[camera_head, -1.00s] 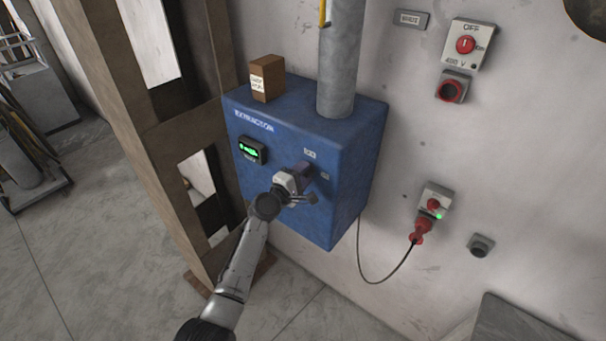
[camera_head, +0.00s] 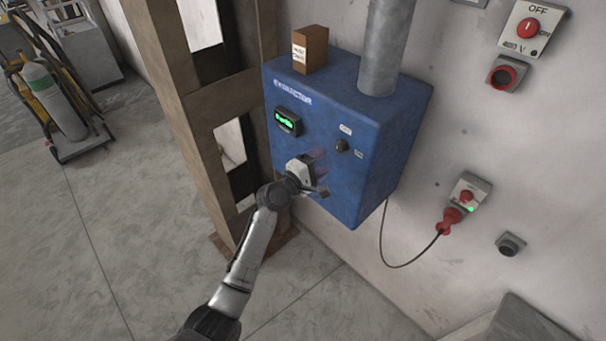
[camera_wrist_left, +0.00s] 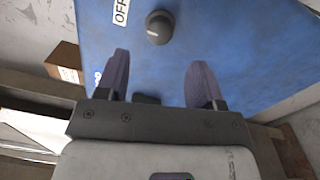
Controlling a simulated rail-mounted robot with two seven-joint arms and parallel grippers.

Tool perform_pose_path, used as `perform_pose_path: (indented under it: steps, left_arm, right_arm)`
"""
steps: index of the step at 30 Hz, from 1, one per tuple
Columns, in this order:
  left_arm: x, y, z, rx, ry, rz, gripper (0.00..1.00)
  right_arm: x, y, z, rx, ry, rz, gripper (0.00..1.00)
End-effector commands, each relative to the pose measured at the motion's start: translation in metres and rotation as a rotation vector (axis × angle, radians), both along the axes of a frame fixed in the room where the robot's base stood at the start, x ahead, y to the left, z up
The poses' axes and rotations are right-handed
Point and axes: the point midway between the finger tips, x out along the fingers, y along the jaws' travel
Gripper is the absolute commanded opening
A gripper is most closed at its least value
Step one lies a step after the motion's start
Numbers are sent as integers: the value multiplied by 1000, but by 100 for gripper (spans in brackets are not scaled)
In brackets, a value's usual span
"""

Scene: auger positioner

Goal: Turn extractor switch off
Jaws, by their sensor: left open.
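The blue extractor box (camera_head: 345,190) is mounted by the wall, with a lit green display (camera_head: 289,121) on its front. The extractor switch (camera_head: 341,146) is a small dark round knob right of the display, with small white labels beside it. In the left wrist view the knob (camera_wrist_left: 159,27) sits beyond the fingertips, next to a label reading OFF. My left gripper (camera_head: 319,160) is in front of the box, below and left of the knob. In the left wrist view its two purple fingers (camera_wrist_left: 160,72) are spread and empty, apart from the knob. My right gripper is not in view.
A brown carton (camera_head: 310,50) stands on the box beside a grey pipe (camera_head: 387,45). A wooden post (camera_head: 190,110) stands left. On the right wall are a red rotary switch (camera_head: 529,28) and a socket (camera_head: 468,193) with a red plug and hanging cable.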

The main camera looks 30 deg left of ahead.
Motion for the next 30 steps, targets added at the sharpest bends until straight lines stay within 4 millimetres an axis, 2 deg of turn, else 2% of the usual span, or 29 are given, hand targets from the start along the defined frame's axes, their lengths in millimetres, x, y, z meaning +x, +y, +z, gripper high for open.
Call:
perform_pose_path:
  steps: [6,12,18,30]
  left_arm:
    - [-35,12,-3,2,0,1,61]
    - [-55,18,-3,1,0,1,61]
    - [-63,21,-2,0,0,0,61]
    - [-63,21,-2,0,0,0,61]
  right_arm:
    - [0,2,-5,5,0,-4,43]
    - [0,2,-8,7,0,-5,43]
    - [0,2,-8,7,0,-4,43]
    - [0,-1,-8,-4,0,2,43]
